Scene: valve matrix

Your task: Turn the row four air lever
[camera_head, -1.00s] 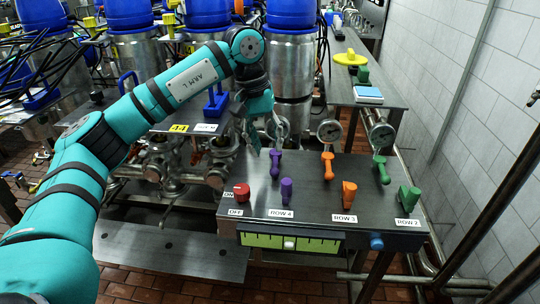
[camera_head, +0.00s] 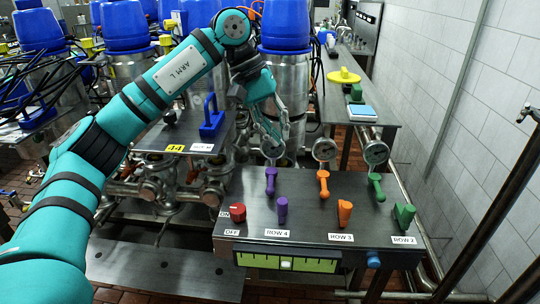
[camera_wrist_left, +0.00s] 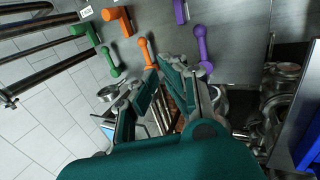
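The panel (camera_head: 305,225) has a ROW 4 label (camera_head: 277,233) near its front left. Two purple levers belong to that column: a front one (camera_head: 282,211) and a rear round-ended one (camera_head: 270,181). In the left wrist view, the rear purple lever (camera_wrist_left: 202,48) and the front purple lever (camera_wrist_left: 180,11) show at the top. My left gripper (camera_head: 276,130) is open and empty, above and behind the rear purple lever and apart from it. In the wrist view its spread fingers (camera_wrist_left: 174,82) show below the levers. My right gripper is not in view.
Orange levers (camera_head: 345,213) and green levers (camera_head: 404,215) stand to the right on the panel. A red knob (camera_head: 237,212) is at its left end. Gauges (camera_head: 325,150) and pipes stand behind. A side table (camera_head: 392,100) and a tiled wall are at the right.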

